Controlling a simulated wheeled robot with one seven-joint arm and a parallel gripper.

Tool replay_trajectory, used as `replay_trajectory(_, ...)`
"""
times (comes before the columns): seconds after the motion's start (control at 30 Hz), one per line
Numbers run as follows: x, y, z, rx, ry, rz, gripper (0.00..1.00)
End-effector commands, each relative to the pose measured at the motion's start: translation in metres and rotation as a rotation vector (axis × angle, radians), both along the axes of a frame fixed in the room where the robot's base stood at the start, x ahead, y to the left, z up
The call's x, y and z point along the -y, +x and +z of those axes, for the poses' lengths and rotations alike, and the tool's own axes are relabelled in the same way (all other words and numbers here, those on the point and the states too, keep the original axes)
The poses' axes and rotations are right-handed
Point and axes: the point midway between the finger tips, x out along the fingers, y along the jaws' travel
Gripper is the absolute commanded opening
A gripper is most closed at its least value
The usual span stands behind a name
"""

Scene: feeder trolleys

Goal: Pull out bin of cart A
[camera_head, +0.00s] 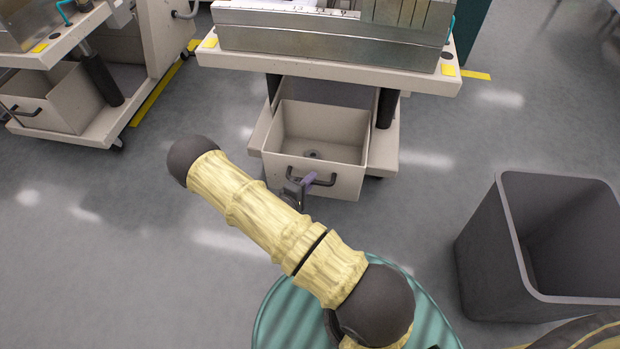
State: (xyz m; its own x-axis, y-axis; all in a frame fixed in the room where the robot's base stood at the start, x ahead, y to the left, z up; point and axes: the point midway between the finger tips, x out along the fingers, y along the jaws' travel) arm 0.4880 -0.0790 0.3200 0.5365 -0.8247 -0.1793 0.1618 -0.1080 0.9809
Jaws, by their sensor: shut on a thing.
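A cart (330,72) stands at the top centre, with a metal feeder bank on its upper deck. No label shows which cart is A. Its beige bin (333,150) sits low between the dark posts and sticks out at the front, with its open top showing. The bin's inside looks empty apart from a small dark round spot on its floor. A dark handle (326,181) is on the bin's front wall. My gripper (306,184) is at the handle's left part and shut on it. My arm hides part of the gripper and the floor below the bin.
A second cart (60,52) with its own bin (50,105) stands at the upper left. A large grey open container (482,262) stands at the lower right. Yellow floor markings (475,76) lie by the carts. Grey floor is clear between the bin and the container.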

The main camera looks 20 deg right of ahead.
Motion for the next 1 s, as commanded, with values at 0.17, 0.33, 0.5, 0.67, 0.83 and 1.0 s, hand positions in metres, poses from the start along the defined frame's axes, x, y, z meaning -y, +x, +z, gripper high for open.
replay_trajectory(0.17,0.0,0.0,-0.001,0.0,0.002,-0.001,0.32)
replay_trajectory(0.33,0.0,0.0,0.0,0.0,0.001,-0.001,0.36)
replay_trajectory(0.5,-0.001,0.0,0.0,0.0,0.001,0.0,0.36)
replay_trajectory(0.67,-0.011,-0.006,0.004,-0.001,0.003,0.003,0.36)
replay_trajectory(0.83,-0.035,-0.021,0.01,-0.001,0.002,0.005,0.36)
replay_trajectory(1.0,-0.063,-0.039,0.017,-0.001,0.002,0.004,0.36)
